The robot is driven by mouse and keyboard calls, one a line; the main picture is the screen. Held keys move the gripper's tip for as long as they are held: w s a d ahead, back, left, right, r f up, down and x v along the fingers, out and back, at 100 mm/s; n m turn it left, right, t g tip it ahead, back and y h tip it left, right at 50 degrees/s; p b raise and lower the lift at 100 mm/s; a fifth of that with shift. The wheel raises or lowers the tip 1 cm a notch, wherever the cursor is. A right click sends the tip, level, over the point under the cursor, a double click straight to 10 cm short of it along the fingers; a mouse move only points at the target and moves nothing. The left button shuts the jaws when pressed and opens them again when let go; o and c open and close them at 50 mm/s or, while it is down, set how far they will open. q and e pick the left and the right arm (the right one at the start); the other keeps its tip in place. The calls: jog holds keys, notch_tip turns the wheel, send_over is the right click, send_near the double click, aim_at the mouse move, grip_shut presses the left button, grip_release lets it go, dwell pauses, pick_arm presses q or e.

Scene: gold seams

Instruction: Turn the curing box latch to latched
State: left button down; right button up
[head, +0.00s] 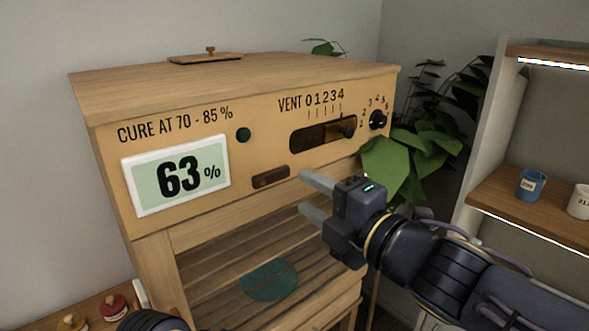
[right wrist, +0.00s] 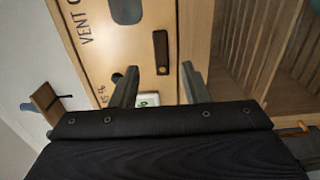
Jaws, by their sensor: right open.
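The curing box (head: 250,95) is a wooden cabinet with a slatted lower part. Its latch is a small dark brown bar (head: 271,177) on the front panel, lying roughly level beside the display. In the right wrist view the latch (right wrist: 161,52) shows just beyond and between the fingertips. My right gripper (head: 303,194) is open and empty, with its fingers pointing left, to the right of the latch in the head view. It also shows in the right wrist view (right wrist: 159,68). I see no contact with the latch. My left gripper is not in view.
The panel carries a 63% display (head: 177,175), a green button (head: 243,135), a vent slider (head: 323,134) and a dark knob (head: 377,119). A plant (head: 385,165) and a shelf with a blue cup (head: 531,184) stand at the right.

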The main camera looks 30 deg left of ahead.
aim_at(278, 177)
jog(key=x, duration=0.6)
jog(key=shift+w+a, duration=0.1)
jog(key=shift+a, duration=0.2)
jog(key=shift+f, duration=0.1)
grip_shut()
